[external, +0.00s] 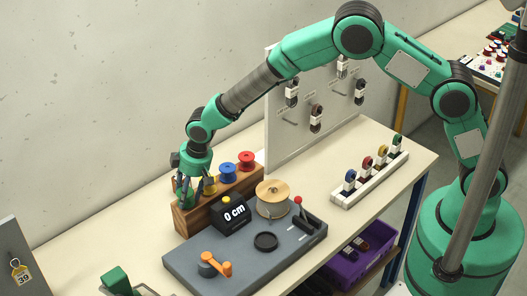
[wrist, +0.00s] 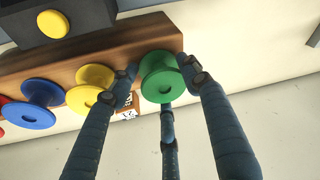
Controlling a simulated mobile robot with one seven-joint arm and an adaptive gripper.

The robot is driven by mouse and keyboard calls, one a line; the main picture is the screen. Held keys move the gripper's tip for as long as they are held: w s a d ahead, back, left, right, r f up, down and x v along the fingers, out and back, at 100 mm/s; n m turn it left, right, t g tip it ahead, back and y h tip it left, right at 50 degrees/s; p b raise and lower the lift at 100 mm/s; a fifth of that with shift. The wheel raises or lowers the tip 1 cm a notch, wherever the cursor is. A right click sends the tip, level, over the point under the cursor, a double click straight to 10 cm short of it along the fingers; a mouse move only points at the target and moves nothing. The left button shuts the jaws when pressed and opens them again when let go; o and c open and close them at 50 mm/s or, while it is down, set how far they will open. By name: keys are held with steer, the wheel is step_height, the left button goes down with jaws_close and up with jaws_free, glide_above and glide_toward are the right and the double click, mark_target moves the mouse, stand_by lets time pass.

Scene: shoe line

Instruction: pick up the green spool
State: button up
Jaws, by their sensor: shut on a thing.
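The green spool (wrist: 160,79) is at the end of a wooden rack (wrist: 113,48), between the fingers of my gripper (wrist: 163,82) in the wrist view. My gripper is shut on it, with fingers on both sides and a further finger below it in the picture. The spool still appears at the rack; I cannot tell whether it touches the wood. In the external view my gripper (external: 188,187) reaches down over the rack's left end (external: 187,221), and the fingers mostly hide the spool.
Yellow (wrist: 90,88), blue (wrist: 28,107) and red spools (external: 246,161) stand along the rack. A grey base with a black "0 cm" counter (external: 232,215) and a tan reel (external: 272,194) lies in front. A white pegboard (external: 300,125) stands behind to the right.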

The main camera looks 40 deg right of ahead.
steer(key=shift+r, duration=0.15)
steer(key=shift+r, duration=0.55)
step_height(320, 180, up, 2)
steer(key=shift+r, duration=0.1)
steer(key=s+d+r, duration=0.1)
steer(key=s+d, duration=0.7)
steer(key=s, duration=0.5)
steer(key=shift+s+d+r, duration=0.2)
steer(key=shift+s+d, duration=0.05)
steer(key=shift+d, duration=0.05)
